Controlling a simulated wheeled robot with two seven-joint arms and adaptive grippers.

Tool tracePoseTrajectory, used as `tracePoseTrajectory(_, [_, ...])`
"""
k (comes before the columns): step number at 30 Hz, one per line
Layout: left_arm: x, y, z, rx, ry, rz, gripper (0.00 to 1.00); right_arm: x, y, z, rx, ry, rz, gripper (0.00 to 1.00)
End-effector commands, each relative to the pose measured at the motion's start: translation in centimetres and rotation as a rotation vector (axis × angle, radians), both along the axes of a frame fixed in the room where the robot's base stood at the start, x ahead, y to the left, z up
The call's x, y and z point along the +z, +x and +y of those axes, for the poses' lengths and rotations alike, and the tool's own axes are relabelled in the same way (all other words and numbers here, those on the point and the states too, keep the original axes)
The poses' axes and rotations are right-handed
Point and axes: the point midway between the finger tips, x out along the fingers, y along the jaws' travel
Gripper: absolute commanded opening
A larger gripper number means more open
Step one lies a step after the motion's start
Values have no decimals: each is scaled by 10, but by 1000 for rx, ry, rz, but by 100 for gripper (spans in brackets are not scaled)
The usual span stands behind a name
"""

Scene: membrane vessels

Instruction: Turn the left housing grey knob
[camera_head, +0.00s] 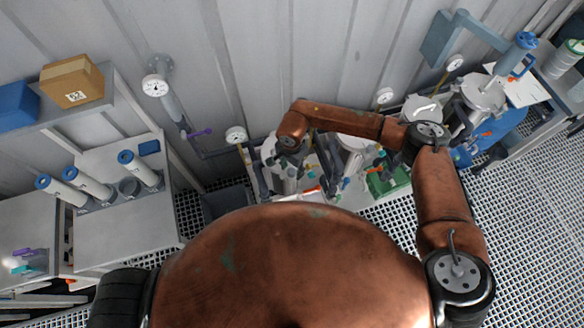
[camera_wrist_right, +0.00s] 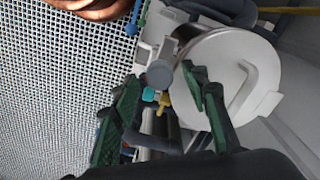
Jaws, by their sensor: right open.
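A round grey knob (camera_wrist_right: 160,74) shows in the right wrist view, beside a pale metal housing with a white lid (camera_wrist_right: 232,75) and a raised handle. My right gripper (camera_wrist_right: 163,84) is open, with one green finger on either side of the knob in the picture. Whether either finger touches the knob cannot be told. In the head view, my right arm reaches across to the left housing (camera_head: 270,150), and my wrist hides part of it. The knob cannot be made out there. My left gripper is not in view.
Small yellow (camera_wrist_right: 164,104) and teal (camera_wrist_right: 149,95) fittings sit just below the knob in the wrist view. A pressure gauge (camera_head: 236,134) stands left of the housing. A bench with several upright-tilted cylinders (camera_head: 90,184) stands at left. Grated floor (camera_head: 530,210) is open at right.

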Motion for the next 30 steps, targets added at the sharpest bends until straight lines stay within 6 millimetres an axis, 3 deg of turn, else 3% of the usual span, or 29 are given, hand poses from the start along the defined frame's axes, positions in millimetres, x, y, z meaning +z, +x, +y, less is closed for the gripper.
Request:
tracePoseTrajectory(7, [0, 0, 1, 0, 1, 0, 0, -1, 0, 0, 0, 1, 1, 41])
tracePoseTrajectory(24, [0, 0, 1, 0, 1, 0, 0, -1, 0, 0, -1, 1, 1, 2])
tracePoseTrajectory(30, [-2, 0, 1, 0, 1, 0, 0, -1, 0, 0, -9, 1, 0, 0])
